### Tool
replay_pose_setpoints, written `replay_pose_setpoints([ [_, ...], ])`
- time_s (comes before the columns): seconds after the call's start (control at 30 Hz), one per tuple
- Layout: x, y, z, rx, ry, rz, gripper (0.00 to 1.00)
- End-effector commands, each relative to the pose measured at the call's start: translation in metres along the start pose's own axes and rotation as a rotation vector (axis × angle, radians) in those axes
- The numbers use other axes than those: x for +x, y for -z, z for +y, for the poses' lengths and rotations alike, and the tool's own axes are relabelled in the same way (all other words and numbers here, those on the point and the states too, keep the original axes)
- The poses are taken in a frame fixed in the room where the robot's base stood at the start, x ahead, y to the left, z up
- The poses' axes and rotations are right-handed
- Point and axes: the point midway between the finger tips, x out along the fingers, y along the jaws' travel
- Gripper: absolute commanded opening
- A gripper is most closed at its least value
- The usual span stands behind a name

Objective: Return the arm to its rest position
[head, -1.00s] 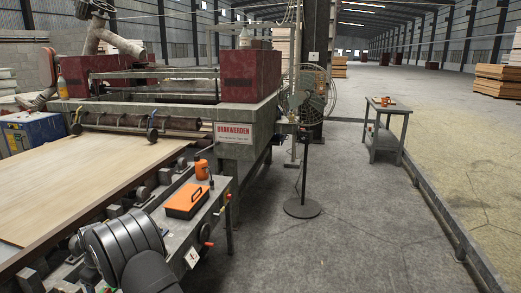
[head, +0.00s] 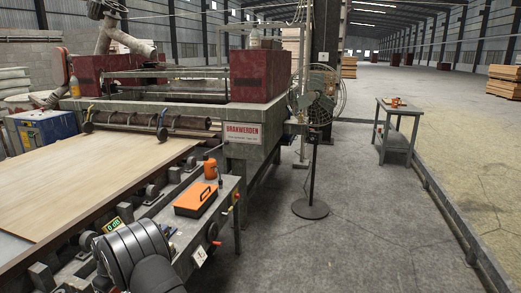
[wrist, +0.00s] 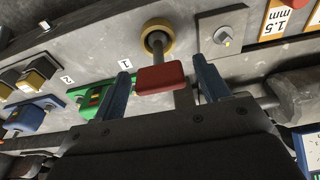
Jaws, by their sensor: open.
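My gripper (wrist: 161,78) shows in the wrist view with two blue fingers spread apart. A red block-shaped handle (wrist: 161,78) on a short rod shows between the fingers; clear gaps show on both sides, and I cannot tell its depth relative to the fingertips. The rod leads to a yellow ring (wrist: 157,34) on a grey panel. In the head view a dark rounded part of my arm (head: 132,256) is at the lower left; the fingers cannot be made out there.
The wrist view shows a green switch (wrist: 93,96), a blue one (wrist: 30,118) and a grey knob plate (wrist: 224,38).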

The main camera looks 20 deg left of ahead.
Motion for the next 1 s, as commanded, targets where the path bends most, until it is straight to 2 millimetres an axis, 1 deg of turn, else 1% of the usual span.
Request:
replay_pose_setpoints([
  [0.03, -0.017, 0.004, 0.001, -0.001, -0.003, 0.007, 0.69],
  [0.2, -0.050, 0.007, 0.002, 0.000, -0.002, 0.005, 0.69],
  [0.3, -0.062, -0.009, 0.013, 0.003, -0.001, 0.003, 0.69],
  [0.87, -0.131, -0.083, 0.062, 0.003, 0.000, 0.002, 0.69],
  [1.0, -0.126, -0.104, 0.080, 0.066, -0.010, -0.002, 0.69],
])
